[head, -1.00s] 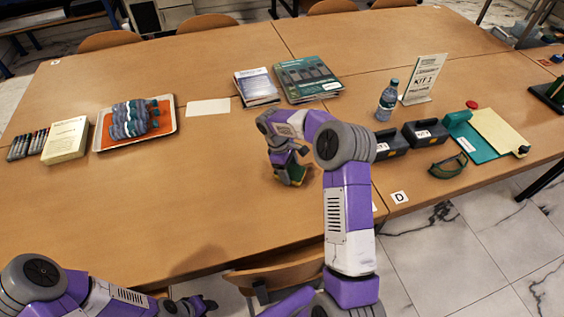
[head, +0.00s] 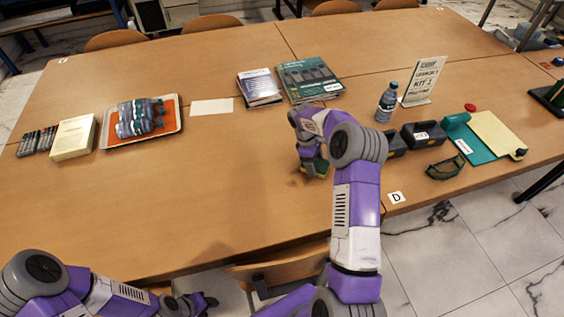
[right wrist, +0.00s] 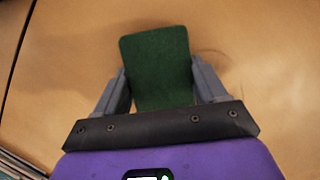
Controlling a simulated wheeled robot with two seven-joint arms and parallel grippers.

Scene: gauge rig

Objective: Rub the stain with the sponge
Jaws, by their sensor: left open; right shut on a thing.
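The sponge has a green face in the right wrist view (right wrist: 158,62), and a small green and yellow part of it shows in the head view (head: 321,170). My right gripper (head: 314,164) is shut on the sponge, low at the tabletop; its two fingers flank the sponge in the right wrist view (right wrist: 160,88). A faint brownish stain (right wrist: 212,60) shows on the wood just right of the sponge in the right wrist view; the sponge may cover part of it. My left gripper (head: 200,303) is open and empty near the table's front edge.
Dark cases (head: 424,134), a bottle (head: 387,103) and green goggles (head: 445,167) stand right of my right arm. Booklets (head: 308,79) lie behind it. A tray (head: 106,139) of bottles is at left. The table's (head: 190,200) middle left is clear.

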